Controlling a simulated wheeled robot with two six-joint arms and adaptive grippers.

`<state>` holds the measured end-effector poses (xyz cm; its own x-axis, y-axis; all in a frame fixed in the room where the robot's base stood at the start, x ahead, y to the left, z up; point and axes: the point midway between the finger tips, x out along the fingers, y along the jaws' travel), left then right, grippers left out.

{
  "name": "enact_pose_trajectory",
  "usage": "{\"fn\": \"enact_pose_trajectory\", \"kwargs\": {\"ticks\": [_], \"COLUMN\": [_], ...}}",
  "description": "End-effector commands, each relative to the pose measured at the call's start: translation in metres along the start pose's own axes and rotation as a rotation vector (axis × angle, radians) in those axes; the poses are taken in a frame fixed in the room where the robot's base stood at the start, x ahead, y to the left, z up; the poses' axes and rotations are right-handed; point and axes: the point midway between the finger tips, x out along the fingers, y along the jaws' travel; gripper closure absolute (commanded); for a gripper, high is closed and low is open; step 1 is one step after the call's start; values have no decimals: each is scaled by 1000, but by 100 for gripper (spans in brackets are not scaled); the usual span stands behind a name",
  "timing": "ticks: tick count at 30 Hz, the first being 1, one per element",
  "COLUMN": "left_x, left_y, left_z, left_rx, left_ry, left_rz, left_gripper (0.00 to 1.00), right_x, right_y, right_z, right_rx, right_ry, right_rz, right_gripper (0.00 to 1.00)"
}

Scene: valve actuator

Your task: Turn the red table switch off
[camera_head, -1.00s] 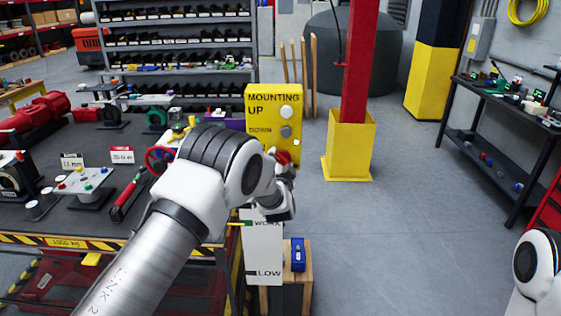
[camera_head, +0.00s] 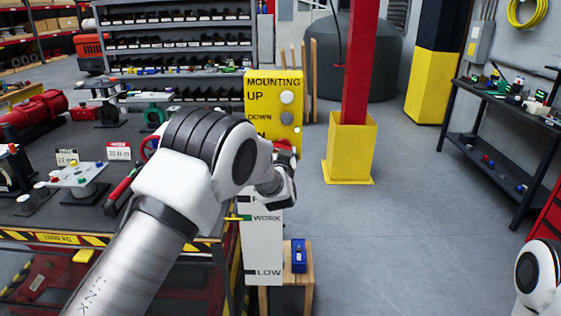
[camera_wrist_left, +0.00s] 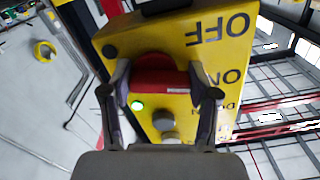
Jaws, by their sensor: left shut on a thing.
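The red switch (camera_wrist_left: 160,75) is a rotary knob on a yellow panel (camera_head: 258,90) at the corner of the bench. The wrist view shows the panel upside down, with OFF above ON beside the knob. A lamp (camera_wrist_left: 137,105) below the knob glows green. My left gripper (camera_wrist_left: 160,92) is shut on the red switch, one finger on each side. In the head view only a bit of the red switch (camera_head: 285,145) shows above my left gripper (camera_head: 284,156); my wrist hides the rest. My right gripper is out of view.
The dark bench (camera_head: 30,222), with several tools and valves, is left of the panel. A white height plate (camera_head: 263,250) stands below it, beside a blue object (camera_head: 298,254) on a wooden stand. A red-and-yellow pillar (camera_head: 349,150) is to the right. The floor between is clear.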

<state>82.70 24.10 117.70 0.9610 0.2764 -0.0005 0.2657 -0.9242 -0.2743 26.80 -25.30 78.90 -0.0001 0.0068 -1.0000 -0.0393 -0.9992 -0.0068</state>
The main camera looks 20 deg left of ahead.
Motion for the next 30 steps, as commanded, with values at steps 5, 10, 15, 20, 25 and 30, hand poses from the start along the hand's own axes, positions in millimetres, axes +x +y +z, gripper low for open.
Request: {"fn": "enact_pose_trajectory", "kwargs": {"ticks": [5, 10, 15, 20, 25, 30], "left_x": [0, 0, 0, 0, 0, 0], "left_y": [2, 2, 3, 4, 4, 5], "left_z": [4, 5, 5, 5, 5, 4], "left_rx": [-166, -327, -489, -641, -788, -907], "left_ry": [6, 6, 6, 7, 6, 5], "left_rz": [-1, -1, 0, 0, 1, 0], "left_gripper": [75, 75, 75, 75, 75, 75], "right_x": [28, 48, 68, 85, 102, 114], "right_y": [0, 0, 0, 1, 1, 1], "right_z": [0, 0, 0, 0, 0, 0], "right_rx": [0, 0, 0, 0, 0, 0], "right_ry": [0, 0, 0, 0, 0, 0], "right_rz": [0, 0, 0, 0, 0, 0], "right_gripper": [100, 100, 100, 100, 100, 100]}}
